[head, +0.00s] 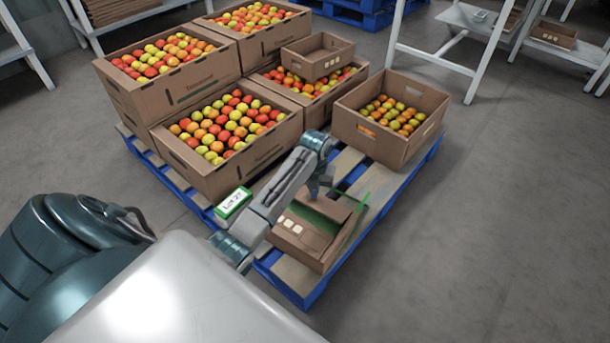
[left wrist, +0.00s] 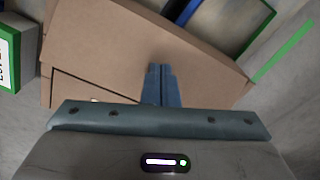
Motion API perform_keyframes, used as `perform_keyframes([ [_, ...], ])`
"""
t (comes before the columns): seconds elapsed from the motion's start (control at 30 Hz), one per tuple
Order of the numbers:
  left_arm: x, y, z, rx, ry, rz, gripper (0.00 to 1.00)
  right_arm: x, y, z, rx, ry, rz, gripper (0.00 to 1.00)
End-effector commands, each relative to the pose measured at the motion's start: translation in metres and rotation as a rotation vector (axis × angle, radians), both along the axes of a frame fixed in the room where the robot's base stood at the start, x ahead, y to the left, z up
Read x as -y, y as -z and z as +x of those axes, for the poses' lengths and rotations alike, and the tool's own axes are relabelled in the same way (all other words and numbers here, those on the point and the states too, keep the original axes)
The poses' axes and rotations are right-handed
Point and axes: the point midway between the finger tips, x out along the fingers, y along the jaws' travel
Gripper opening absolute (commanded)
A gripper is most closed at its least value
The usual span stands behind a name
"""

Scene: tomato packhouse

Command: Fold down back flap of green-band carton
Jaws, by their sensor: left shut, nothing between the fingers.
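The green-band carton (head: 298,252) is a small brown box with pale square labels, on the near end of the pallet. A green strip (head: 355,220) shows along its right side, and its top looks partly open with a dark green area showing. My left gripper (head: 316,194) points down at the carton's far part, its fingers shut and empty. In the left wrist view the shut fingers (left wrist: 161,84) lie over a brown cardboard panel (left wrist: 120,50) of the carton; I cannot tell whether they touch it. My arm hides part of the carton. My right gripper is not in view.
The blue pallet (head: 310,297) carries large crates of tomatoes (head: 235,178) behind and left of the carton, and another crate (head: 350,128) behind it. A small empty box (head: 318,66) sits on a crate. A green-edged lot sign (head: 233,202) stands left. Floor is clear at right.

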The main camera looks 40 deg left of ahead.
Motion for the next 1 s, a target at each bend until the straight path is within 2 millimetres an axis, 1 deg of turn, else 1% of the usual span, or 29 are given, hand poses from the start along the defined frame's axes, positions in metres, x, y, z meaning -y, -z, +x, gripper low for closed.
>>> perform_keyframes([
  [0.27, 0.000, 0.002, 0.000, 0.000, 0.000, 0.000, 0.00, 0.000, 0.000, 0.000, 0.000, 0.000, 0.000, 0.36],
  [1.0, 0.000, 0.015, 0.000, 0.000, 0.000, 0.000, 0.00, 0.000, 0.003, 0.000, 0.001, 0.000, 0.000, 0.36],
])
